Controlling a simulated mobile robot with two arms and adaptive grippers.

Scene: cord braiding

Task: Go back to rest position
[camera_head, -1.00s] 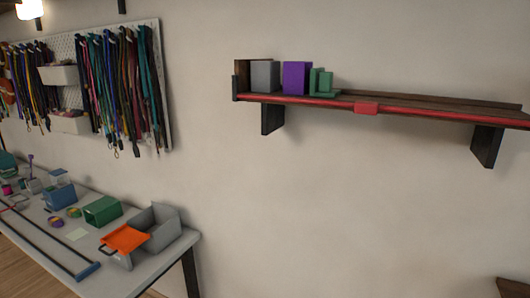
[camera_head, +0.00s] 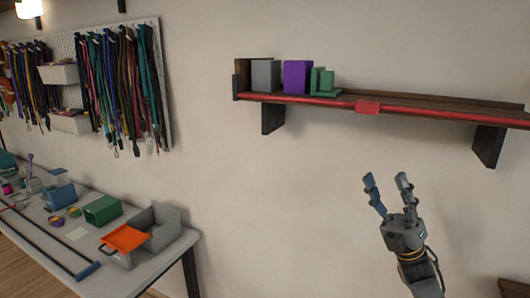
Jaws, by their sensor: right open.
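My right gripper (camera_head: 389,195) is in the lower right of the head view, pointing up. Its two fingers are spread apart and nothing is between them. It is in front of the bare wall, below the shelf in the picture and apart from it. My left gripper is not in view.
A wall shelf (camera_head: 440,105) with a red front rail holds a grey box (camera_head: 265,76), a purple box (camera_head: 297,77) and green pieces (camera_head: 321,81). At left, a table (camera_head: 130,285) bears an orange tray (camera_head: 124,238) and bins. A pegboard (camera_head: 165,95) holds cords.

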